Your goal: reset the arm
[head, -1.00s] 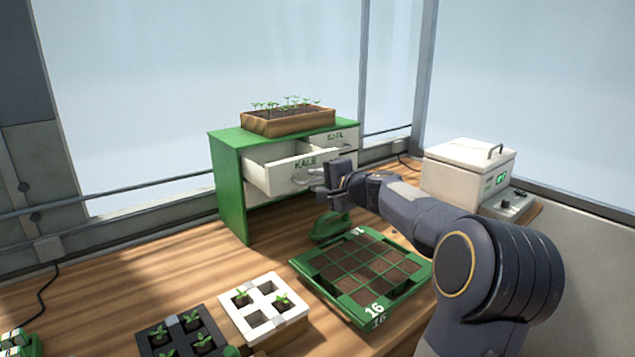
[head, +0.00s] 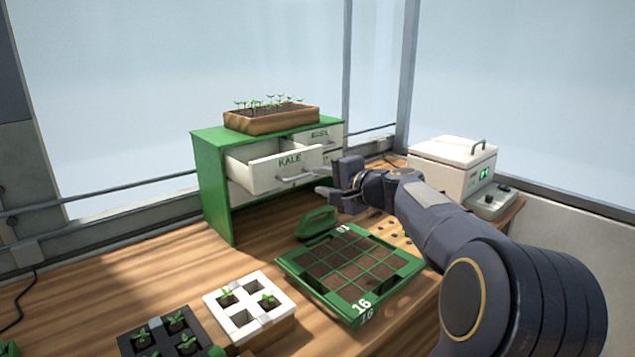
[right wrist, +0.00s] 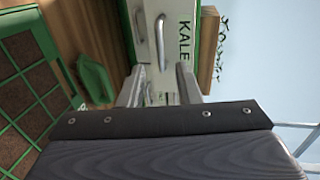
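My right gripper (head: 325,182) is in front of the green cabinet (head: 215,185), just right of the handle of the pulled-out white KALE drawer (head: 265,172). In the right wrist view my right gripper (right wrist: 158,88) has its two fingers spread with nothing between them. The drawer handle (right wrist: 161,40) lies beyond the fingertips and looks apart from them. My left gripper is not in view.
A green seed tray (head: 290,262) marked 16 lies below the right arm, with a green hand tool (head: 316,224) behind it. A white seedling block (head: 235,325) and a dark one (head: 128,342) stand at the front left. A white lidded box (head: 440,165) is at the right.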

